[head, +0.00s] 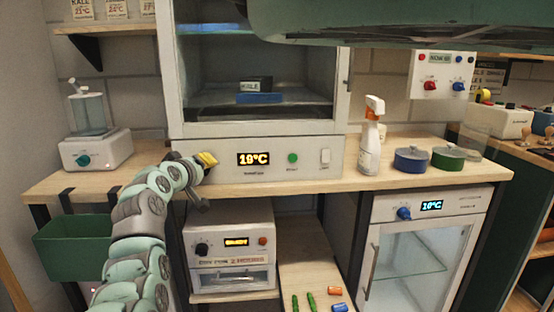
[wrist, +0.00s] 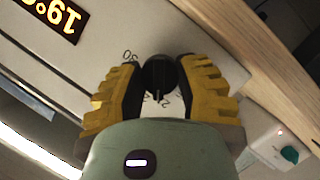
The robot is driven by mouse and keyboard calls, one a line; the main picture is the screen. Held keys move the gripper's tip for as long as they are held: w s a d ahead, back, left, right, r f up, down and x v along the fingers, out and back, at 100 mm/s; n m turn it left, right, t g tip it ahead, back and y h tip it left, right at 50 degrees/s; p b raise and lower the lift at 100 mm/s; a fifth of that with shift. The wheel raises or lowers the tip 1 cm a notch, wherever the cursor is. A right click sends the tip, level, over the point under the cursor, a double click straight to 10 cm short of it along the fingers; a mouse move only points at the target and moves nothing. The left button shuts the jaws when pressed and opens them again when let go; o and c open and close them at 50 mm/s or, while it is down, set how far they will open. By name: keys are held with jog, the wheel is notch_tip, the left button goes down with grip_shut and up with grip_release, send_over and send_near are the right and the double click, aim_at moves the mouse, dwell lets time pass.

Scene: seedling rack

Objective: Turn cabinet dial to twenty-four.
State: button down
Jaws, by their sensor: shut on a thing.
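The cabinet (head: 300,176) stands on the bench, and its lower panel carries a display (head: 253,159) reading 19°C. In the wrist view the same display (wrist: 56,17) appears upside down at the top left. The black dial (wrist: 161,74) sits between the yellow ribbed fingers of my gripper (wrist: 163,85), with printed marks around it, one reading 30. My gripper (head: 207,160) is shut on the dial at the left end of the panel. In the head view the dial is hidden behind my gripper.
A green button (head: 292,158) and a white switch (head: 325,157) are on the same panel. A spray bottle (head: 370,140), a blue pot (head: 411,160) and a green pot (head: 447,158) stand to the right. A white device with a clear jar (head: 92,140) stands to the left.

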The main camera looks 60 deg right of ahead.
jog(key=m, duration=0.1)
jog(key=m+t+y+p, duration=0.1)
jog(key=shift+s+d+r+m, duration=0.1)
jog(key=shift+r+m, duration=0.1)
jog(key=shift+m, duration=0.1)
jog(key=shift+f+m+t+y+p, duration=0.1)
jog(key=shift+m+t+y+p, duration=0.4)
jog(key=shift+m+y+p, duration=0.45)
jog(key=shift+m, duration=0.25)
jog(key=c, duration=0.8)
grip_release()
jog(key=shift+v, duration=5.95)
